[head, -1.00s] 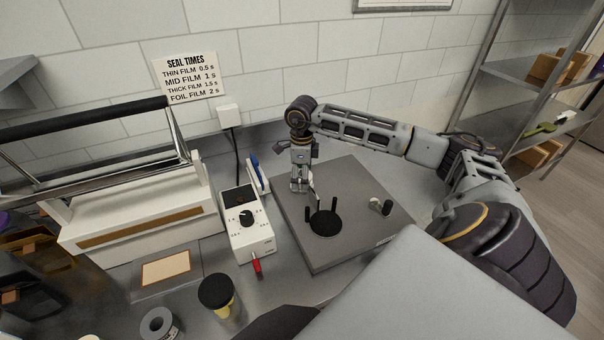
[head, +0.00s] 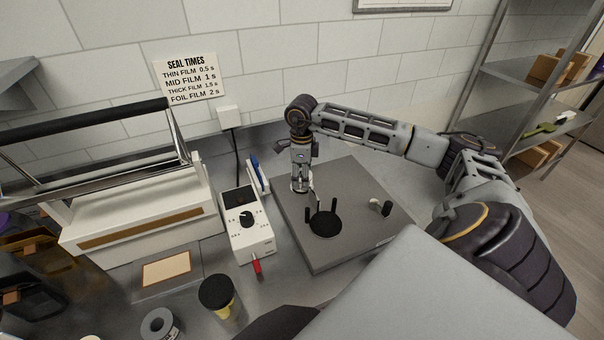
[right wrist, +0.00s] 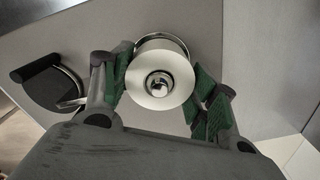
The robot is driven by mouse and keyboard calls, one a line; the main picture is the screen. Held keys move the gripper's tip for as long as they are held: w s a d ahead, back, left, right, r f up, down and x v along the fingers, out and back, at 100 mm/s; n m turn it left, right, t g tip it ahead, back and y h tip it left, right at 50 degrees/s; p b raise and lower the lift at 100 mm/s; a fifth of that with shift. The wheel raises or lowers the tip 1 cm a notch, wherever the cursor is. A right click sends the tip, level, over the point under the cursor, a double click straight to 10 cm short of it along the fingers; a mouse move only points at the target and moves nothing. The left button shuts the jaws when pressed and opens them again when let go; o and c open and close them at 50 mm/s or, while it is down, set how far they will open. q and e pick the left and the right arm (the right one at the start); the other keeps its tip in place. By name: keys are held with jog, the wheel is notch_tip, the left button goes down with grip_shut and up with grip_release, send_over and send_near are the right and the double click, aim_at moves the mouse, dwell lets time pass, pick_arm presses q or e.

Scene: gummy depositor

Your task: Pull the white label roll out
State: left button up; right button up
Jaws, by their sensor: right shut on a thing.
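The white label roll (right wrist: 158,76) shows in the right wrist view as a white ring around a shiny metal knob, with a metal disc behind it. My right gripper (right wrist: 160,88) is shut on it, one green finger pad on each side. In the head view my right gripper (head: 301,187) points down over the far left part of the grey plate (head: 350,180). The roll is mostly hidden by the fingers there. My left gripper is in neither view.
A black round holder with posts (head: 323,223) stands close in front of my right gripper. A small black and white part (head: 381,207) lies to the right. A white control box (head: 246,228) and a blue-handled item (head: 256,172) stand to the left.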

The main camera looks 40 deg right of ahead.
jog(key=shift+r+p, duration=0.3)
jog(key=shift+r, duration=0.35)
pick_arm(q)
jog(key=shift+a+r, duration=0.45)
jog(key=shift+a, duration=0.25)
pick_arm(e)
jog(key=shift+r, duration=0.1)
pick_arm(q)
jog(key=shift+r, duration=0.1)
pick_arm(e)
jog(key=shift+r, duration=0.25)
jog(key=shift+r+p, duration=0.5)
jog(key=shift+r, duration=0.05)
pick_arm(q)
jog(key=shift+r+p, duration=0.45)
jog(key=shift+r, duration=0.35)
pick_arm(e)
jog(key=shift+r, duration=0.9)
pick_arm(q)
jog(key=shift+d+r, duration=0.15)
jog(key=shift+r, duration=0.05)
pick_arm(e)
jog(key=shift+r, duration=0.35)
